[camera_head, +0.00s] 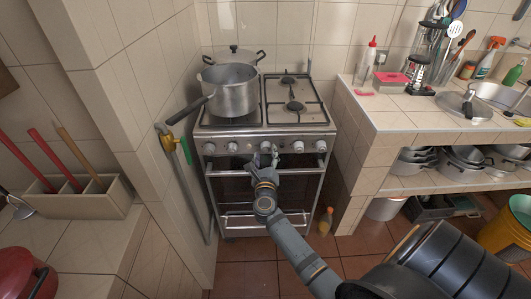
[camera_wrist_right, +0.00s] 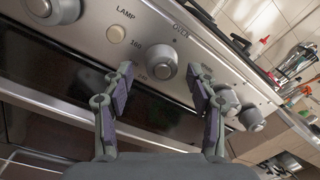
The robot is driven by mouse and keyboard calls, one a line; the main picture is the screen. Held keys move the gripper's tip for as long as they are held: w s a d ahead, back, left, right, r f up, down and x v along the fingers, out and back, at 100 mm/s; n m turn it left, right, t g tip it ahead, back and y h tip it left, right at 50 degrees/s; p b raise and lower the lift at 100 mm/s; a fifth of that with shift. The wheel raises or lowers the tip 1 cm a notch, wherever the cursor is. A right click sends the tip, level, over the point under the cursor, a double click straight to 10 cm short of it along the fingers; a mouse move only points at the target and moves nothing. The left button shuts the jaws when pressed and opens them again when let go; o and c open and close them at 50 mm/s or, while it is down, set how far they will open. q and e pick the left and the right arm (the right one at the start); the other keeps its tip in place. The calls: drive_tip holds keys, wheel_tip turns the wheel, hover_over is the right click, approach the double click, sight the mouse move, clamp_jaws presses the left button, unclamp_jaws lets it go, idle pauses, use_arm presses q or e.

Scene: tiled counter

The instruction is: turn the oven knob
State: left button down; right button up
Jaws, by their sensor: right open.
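The oven knob (camera_wrist_right: 162,66) is a round silver dial on the stove's front panel, under the word OVEN. In the head view the oven knob (camera_head: 266,146) is the middle one of the row, partly behind my gripper. My right gripper (camera_wrist_right: 163,84) is open, with one dark-padded finger at each side of the knob in the wrist view. I cannot tell whether the fingers touch it. In the head view my right gripper (camera_head: 268,159) is just in front of the panel. My left gripper is not in view.
Other knobs (camera_head: 298,146) flank the oven knob. The oven door handle (camera_head: 250,215) is below. A pot (camera_head: 235,97) with a dark handle (camera_head: 190,110) jutting out over the front left stands on the stove. A tiled counter (camera_head: 400,105) is at right.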

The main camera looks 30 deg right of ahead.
drive_tip(key=v, duration=1)
drive_tip(key=shift+s+a, duration=0.15)
drive_tip(key=shift+s, duration=0.1)
drive_tip(key=s+a+f+n+y+p, duration=0.1)
drive_tip(key=a+f+n+y, duration=0.25)
drive_tip(key=f+n, duration=0.5)
drive_tip(key=s+a+f+n+y+p, duration=0.1)
drive_tip(key=a+f+n+y, duration=0.25)
drive_tip(key=f+n, duration=0.5)
drive_tip(key=s+a+f+n+g+y, duration=0.1)
drive_tip(key=s+f+n+g+y, duration=0.45)
drive_tip(key=f, duration=0.85)
drive_tip(key=s+d+f+n+g+h, duration=0.1)
drive_tip(key=s+d+f+n+g, duration=0.1)
drive_tip(key=s, duration=0.8)
drive_tip(key=s+d+f+n+g+h+p, duration=0.1)
drive_tip(key=s+f+n+g, duration=0.2)
drive_tip(key=s+f+n, duration=0.4)
drive_tip(key=s+d+f+n+g+h, duration=0.1)
drive_tip(key=s+f+n, duration=0.4)
drive_tip(key=s, duration=1)
drive_tip(key=d+f+g, duration=0.1)
drive_tip(key=g, duration=0.1)
drive_tip(key=shift+s+d+f+g+p, duration=0.2)
drive_tip(key=shift+d+f+g+p, duration=0.15)
drive_tip(key=shift+f, duration=0.05)
